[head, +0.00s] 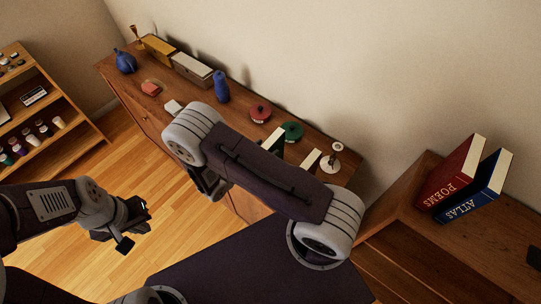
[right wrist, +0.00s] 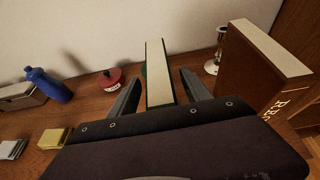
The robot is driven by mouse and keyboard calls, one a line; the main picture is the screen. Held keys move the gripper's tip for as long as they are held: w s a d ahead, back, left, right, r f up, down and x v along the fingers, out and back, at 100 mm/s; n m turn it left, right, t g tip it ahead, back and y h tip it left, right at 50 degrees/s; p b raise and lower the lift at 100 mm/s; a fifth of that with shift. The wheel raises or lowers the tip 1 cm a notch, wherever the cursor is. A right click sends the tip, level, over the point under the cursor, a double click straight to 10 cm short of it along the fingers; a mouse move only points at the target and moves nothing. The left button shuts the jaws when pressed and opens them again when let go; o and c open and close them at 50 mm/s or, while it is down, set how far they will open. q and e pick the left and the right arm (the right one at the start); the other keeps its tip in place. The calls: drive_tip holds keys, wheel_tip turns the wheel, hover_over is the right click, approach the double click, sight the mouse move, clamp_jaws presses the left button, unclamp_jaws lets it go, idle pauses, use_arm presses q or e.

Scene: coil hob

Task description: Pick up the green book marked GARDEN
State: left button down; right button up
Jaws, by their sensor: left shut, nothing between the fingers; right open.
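A book with green cover edges and cream pages (right wrist: 158,70) stands upright on the wooden sideboard in the right wrist view. Its title is not visible. In the head view only a bit of its page edge (head: 273,137) shows past my right arm. My right gripper (right wrist: 160,92) is open, with one finger on each side of the green book; I cannot tell whether they touch it. My left gripper (head: 136,228) is shut and empty, over the floor left of the sideboard.
A brown book (right wrist: 255,75) stands close right of the green one. A red round item (right wrist: 108,82) and a blue bottle (right wrist: 45,84) are to the left. A red POEMS book (head: 452,172) and blue ATLAS book (head: 478,190) stand on the right-hand shelf.

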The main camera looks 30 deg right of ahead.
drive_tip(key=shift+p+x, duration=0.3)
drive_tip(key=shift+x, duration=1.25)
drive_tip(key=shift+r, duration=0.1)
clamp_jaws()
